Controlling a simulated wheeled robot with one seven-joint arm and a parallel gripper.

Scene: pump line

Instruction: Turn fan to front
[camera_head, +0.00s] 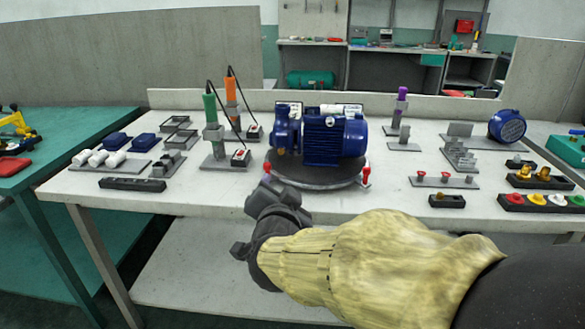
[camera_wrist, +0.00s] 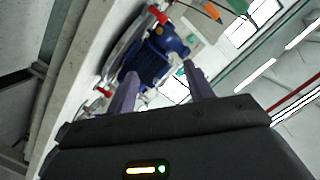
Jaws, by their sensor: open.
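A blue pump with a finned motor (camera_head: 333,140) sits on a round dark turntable (camera_head: 310,182) in the middle of the bench. Its pump head is on the left and the motor end on the right; I cannot clearly make out a fan. Red knobs (camera_head: 366,175) stand at the turntable's left and right edges. In the wrist view the blue pump (camera_wrist: 148,62) appears tilted, beyond my fingers. My gripper (camera_wrist: 160,70) is open and empty, its two fingers apart. In the head view, my gripper is in front of the turntable, near the bench's front edge; its fingertips are hard to make out.
Green (camera_head: 210,108) and orange (camera_head: 231,92) tools stand upright left of the pump, with cables. A purple-handled tool (camera_head: 402,95) stands to the right. Trays and small parts cover both sides of the bench (camera_head: 225,193). A blue round part (camera_head: 507,126) lies at the right.

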